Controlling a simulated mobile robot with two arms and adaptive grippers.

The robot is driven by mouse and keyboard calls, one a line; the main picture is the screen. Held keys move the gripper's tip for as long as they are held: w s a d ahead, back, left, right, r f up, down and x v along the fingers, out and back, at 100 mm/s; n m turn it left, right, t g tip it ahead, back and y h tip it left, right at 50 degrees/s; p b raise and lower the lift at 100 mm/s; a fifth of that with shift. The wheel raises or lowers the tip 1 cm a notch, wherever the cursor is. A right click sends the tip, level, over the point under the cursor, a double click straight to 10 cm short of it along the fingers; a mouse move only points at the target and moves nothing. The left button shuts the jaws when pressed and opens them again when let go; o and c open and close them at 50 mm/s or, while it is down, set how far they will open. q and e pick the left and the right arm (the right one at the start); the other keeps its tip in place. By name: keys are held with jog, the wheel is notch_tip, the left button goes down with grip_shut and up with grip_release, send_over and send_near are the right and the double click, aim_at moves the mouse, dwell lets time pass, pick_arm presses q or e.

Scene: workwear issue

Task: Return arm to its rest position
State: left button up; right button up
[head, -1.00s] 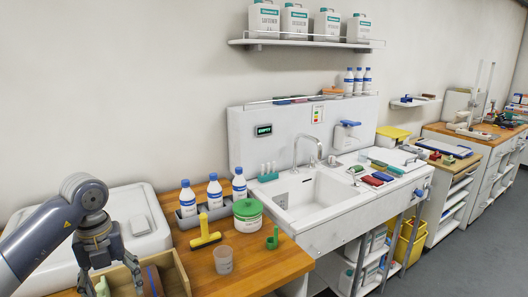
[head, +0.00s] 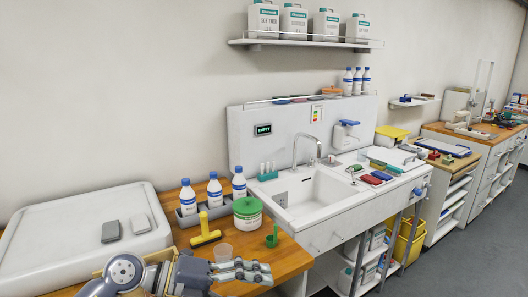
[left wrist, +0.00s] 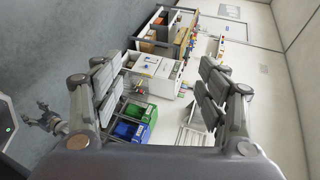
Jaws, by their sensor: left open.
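My left gripper (head: 240,270) is low in the head view, in front of the wooden counter's front part, with its fingers pointing right. In the left wrist view its two fingers (left wrist: 160,95) stand wide apart with nothing between them. My left arm comes in along the bottom edge of the head view and partly covers the wooden box on the counter. My right gripper is not in the head view. A gripper-like part shows at the left edge of the left wrist view, too small to tell its state.
The wooden counter (head: 292,262) holds a bottle rack (head: 208,213), a yellow scraper (head: 205,230), a clear cup (head: 223,252), a green-lidded tub (head: 247,214) and a green scoop (head: 272,237), all close to the left gripper. A sink (head: 305,195) stands to the right. The floor (head: 470,240) there is clear.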

pick_arm(q)
notch_tip(320, 180, up, 7)
jog(key=d+n+t+h, duration=0.2)
jog(key=n+t+h, duration=0.1)
jog(key=h, duration=0.2)
jog(key=w+a+r+n+t+y, duration=0.3)
jog(key=a+n+t, duration=0.3)
jog(key=n+t, duration=0.55)
jog(key=s+a+f+n+g+y, duration=0.1)
jog(key=a+f+n+y, duration=0.65)
jog(key=f, duration=0.25)
jog(key=s+a+f+n+y, duration=0.2)
jog(key=a+f+n+y, duration=0.5)
jog(key=f+n+y, duration=0.15)
jog(key=s+f+n+g, duration=0.1)
jog(key=s+f+g, duration=0.5)
jog(key=s+f, duration=0.45)
jog(key=s+f+g, duration=0.6)
jog(key=s+f, duration=0.1)
jog(key=s, duration=0.6)
notch_tip(320, 180, down, 27)
jog(key=s+g, duration=0.1)
jog(key=s, duration=0.1)
jog(key=s+a+f+g, duration=0.1)
jog(key=s+a+f, duration=0.1)
jog(key=s+f, duration=1.3)
jog(key=shift+s+a, duration=0.35)
jog(key=shift+s, duration=0.25)
